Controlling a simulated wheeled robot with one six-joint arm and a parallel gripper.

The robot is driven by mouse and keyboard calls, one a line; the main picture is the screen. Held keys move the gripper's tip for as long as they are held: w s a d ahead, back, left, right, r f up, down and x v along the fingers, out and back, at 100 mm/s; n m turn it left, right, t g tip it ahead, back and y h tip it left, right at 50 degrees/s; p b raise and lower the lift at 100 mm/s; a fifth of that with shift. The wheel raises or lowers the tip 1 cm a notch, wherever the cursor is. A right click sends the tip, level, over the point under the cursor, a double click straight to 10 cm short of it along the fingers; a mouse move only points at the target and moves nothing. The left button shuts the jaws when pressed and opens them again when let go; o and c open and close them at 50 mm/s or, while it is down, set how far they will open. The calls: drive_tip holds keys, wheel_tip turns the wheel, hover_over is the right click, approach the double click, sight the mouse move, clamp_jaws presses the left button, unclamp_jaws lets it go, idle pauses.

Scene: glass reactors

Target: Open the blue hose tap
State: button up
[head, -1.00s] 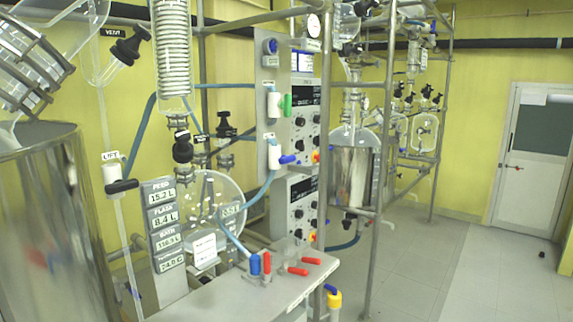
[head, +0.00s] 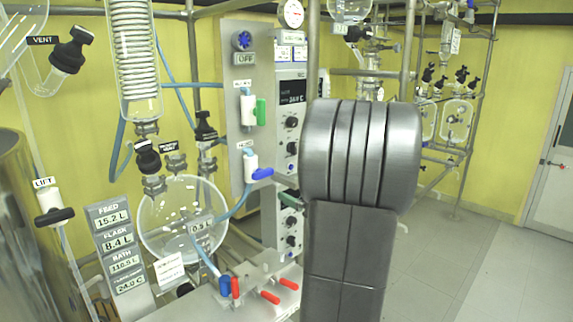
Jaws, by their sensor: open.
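A white tap with a blue handle (head: 262,174) is fixed low on the grey upright panel, left of centre. Its handle points right, roughly level. A blue hose (head: 236,208) runs from below it down to the left. My arm's thick grey link stands right of the panel and fills much of the centre right. My gripper is not visible. My arm link and the blue-handled panel tap show apart in the picture.
A green-handled tap (head: 260,111) sits above on the same panel, under a round blue knob (head: 242,41). Red handles (head: 270,297) stick out over the bench. A round glass flask (head: 182,225) stands left. Metal frame poles rise behind my arm. Clear floor (head: 440,265) lies right.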

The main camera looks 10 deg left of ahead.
sight(266, 175)
drive_tip(key=shift+n+g+y, duration=0.4)
drive_tip(key=shift+g+y, duration=0.1)
drive_tip(key=x, duration=0.4)
drive_tip(key=p+x, duration=0.1)
drive_tip(key=x, duration=0.4)
drive_tip(key=p+x, duration=0.1)
drive_tip(key=x, duration=0.4)
drive_tip(key=shift+w+a+r, duration=0.1)
drive_tip(key=shift+r, duration=0.15)
drive_tip(key=c, duration=1)
